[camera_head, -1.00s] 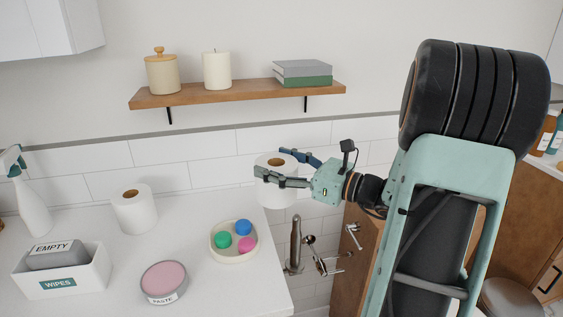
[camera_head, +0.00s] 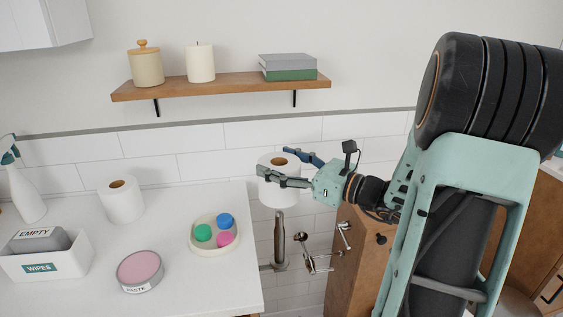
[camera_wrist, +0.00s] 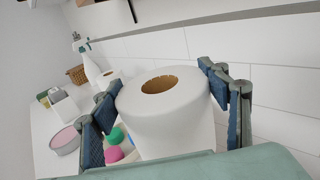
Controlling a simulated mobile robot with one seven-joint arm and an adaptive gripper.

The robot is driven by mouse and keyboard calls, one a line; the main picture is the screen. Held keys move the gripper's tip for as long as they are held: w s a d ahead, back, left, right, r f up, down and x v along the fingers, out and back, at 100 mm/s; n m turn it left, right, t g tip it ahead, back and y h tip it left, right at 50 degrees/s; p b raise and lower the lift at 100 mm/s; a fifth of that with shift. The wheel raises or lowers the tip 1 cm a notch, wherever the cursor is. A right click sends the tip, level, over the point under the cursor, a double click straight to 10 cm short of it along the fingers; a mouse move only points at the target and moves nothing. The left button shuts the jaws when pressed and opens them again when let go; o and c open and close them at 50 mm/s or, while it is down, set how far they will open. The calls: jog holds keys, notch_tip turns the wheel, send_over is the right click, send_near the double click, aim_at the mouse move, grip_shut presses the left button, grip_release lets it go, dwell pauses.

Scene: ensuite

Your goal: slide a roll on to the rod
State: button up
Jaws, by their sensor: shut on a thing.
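My gripper (camera_head: 275,161) is shut on a white paper roll (camera_head: 279,188), with one finger on each side of it. The roll is upright, its brown core hole facing up, and it also shows in the wrist view (camera_wrist: 165,115) between the fingers (camera_wrist: 155,84). An upright metal rod (camera_head: 279,238) with a short foot at its lower end stands beside the counter's right edge. In the head view the held roll is just above the rod's top; whether they are exactly lined up in depth I cannot tell. The rod is hidden in the wrist view.
The white counter (camera_head: 190,285) holds a second roll (camera_head: 122,202), a dish (camera_head: 213,249) of coloured pieces, a paste tin (camera_head: 139,272), a wipes box (camera_head: 75,262) and a spray bottle (camera_head: 27,190). Metal valve fittings (camera_head: 315,262) and a wooden cabinet (camera_head: 352,265) are right of the rod.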

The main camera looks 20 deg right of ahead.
jog(key=shift+f, duration=0.1)
jog(key=shift+f+b, duration=3.3)
jog(key=shift+f, duration=0.85)
jog(key=o, duration=1.3)
jog(key=v, duration=1.2)
jog(key=shift+w+a, duration=0.1)
jog(key=shift+a, duration=0.05)
